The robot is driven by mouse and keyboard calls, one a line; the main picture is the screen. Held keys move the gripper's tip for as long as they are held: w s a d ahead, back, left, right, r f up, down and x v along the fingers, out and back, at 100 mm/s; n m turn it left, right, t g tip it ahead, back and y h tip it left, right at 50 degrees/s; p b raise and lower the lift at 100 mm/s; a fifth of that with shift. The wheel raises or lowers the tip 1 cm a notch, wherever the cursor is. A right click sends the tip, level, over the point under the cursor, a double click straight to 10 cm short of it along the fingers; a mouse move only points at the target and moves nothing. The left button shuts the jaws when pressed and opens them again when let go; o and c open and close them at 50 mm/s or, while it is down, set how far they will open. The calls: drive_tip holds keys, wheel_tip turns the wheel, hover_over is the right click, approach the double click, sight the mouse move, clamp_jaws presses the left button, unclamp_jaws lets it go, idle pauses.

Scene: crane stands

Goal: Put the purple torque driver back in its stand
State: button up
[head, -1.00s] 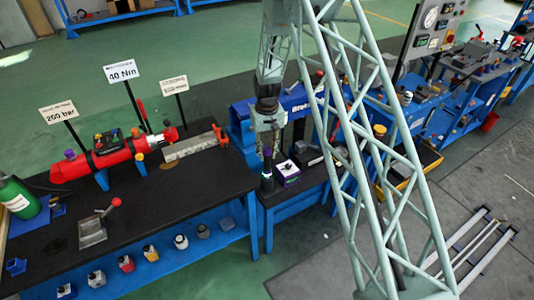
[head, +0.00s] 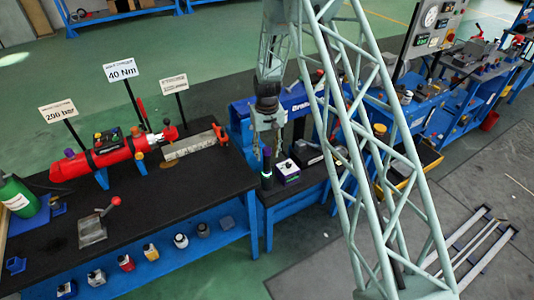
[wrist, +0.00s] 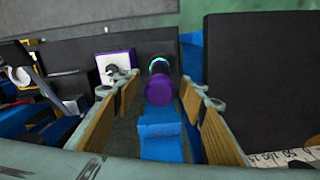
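In the wrist view the purple end of the driver (wrist: 160,90) faces me. My gripper (head: 267,150) is above the driver and open, its fingers spread to either side. In the wrist view the fingers of my gripper (wrist: 160,98) have clear gaps to the driver. A purple box with a white top (head: 288,170) sits just right of the driver; it also shows in the wrist view (wrist: 117,66). What holds the driver's lower end is hidden.
A black-topped bench (head: 170,205) on the left carries a red cylinder (head: 90,160) and several signs. A blue press frame (head: 241,115) stands behind the driver. My pale green lattice column crosses the right of the head view.

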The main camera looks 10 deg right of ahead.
drive_tip(key=shift+r+p, duration=0.65)
drive_tip(key=shift+r, duration=1.75)
drive_tip(key=shift+r, duration=0.1)
drive_tip(key=shift+r, duration=0.75)
wheel_tip(320, 180, up, 10)
drive_tip(key=shift+r, duration=0.15)
drive_tip(key=shift+r, duration=0.1)
